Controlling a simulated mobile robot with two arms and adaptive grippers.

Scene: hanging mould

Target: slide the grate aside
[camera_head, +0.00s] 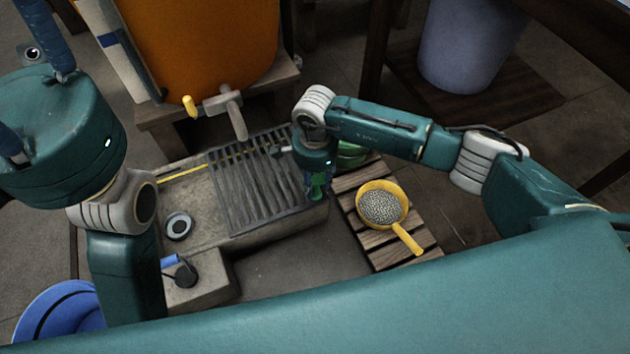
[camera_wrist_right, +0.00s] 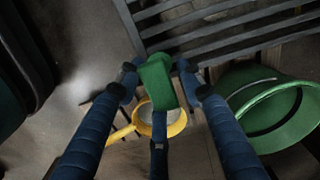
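The grate (camera_head: 262,185) is a dark slatted metal panel lying over the right part of the grey stone basin (camera_head: 190,212). Its slats cross the top of the right wrist view (camera_wrist_right: 225,30). My right gripper (camera_head: 317,190) is at the grate's right edge. In the right wrist view its blue fingers stand around a green block (camera_wrist_right: 157,80) beside the grate's edge. I cannot tell whether they press on it or what it is fixed to. My left gripper (camera_head: 28,90) is raised at the far left, with its fingertips outside the picture.
A wooden pallet (camera_head: 380,245) right of the basin holds a yellow-rimmed sieve (camera_head: 382,206) and a green bucket (camera_head: 352,154). An orange barrel (camera_head: 205,50) with a tap stands behind the basin. A dark ring (camera_head: 178,227) lies on the basin's left part.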

